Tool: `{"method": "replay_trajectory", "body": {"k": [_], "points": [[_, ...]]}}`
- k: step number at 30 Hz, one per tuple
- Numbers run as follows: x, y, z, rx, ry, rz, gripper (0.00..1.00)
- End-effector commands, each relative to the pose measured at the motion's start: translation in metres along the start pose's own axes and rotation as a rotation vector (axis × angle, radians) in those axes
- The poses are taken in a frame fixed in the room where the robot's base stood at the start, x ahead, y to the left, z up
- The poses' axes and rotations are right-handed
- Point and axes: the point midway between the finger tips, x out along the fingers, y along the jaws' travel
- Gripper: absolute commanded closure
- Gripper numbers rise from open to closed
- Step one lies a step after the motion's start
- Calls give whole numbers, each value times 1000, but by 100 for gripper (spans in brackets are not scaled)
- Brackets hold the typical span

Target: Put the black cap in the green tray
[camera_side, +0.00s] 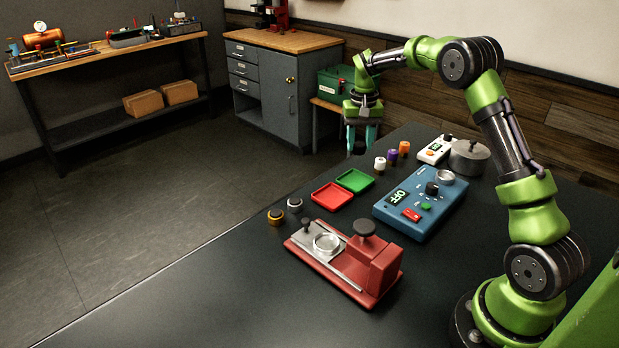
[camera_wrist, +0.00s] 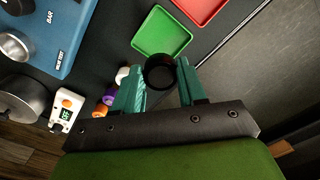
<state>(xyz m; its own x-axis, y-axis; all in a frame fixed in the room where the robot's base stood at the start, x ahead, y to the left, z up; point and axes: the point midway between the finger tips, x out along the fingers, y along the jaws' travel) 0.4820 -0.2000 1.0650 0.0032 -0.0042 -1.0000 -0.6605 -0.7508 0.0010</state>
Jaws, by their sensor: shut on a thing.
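My gripper (camera_side: 362,140) is above the table's far side, fingers pointing down. In the wrist view, my teal fingertips (camera_wrist: 161,82) are shut on the black cap (camera_wrist: 160,67), a dark round piece with an open-looking ring face. In the side view the cap is small and dark between the fingertips. The green tray (camera_side: 354,181) lies flat on the table, nearer the side camera than the gripper. It also shows in the wrist view (camera_wrist: 162,33), just beyond the held cap, and looks empty.
A red tray (camera_side: 332,196) lies beside the green one. White, purple and orange caps (camera_side: 392,156) stand to the right of the gripper. A blue control box (camera_side: 420,207), a red fixture (camera_side: 345,259) and two small round parts (camera_side: 285,211) stand closer to the side camera.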

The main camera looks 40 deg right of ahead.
Motion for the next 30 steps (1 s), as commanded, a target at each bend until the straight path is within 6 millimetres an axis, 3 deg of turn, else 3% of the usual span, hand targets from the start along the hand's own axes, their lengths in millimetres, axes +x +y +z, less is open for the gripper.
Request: {"method": "replay_trajectory", "body": {"k": [2, 9, 21, 30], "points": [[0, -1, 0, -31, -2, -1, 98], [42, -1, 2, -50, -10, 0, 98], [91, -2, 2, -49, -7, -1, 98], [98, -2, 2, -48, -5, -2, 98]]}}
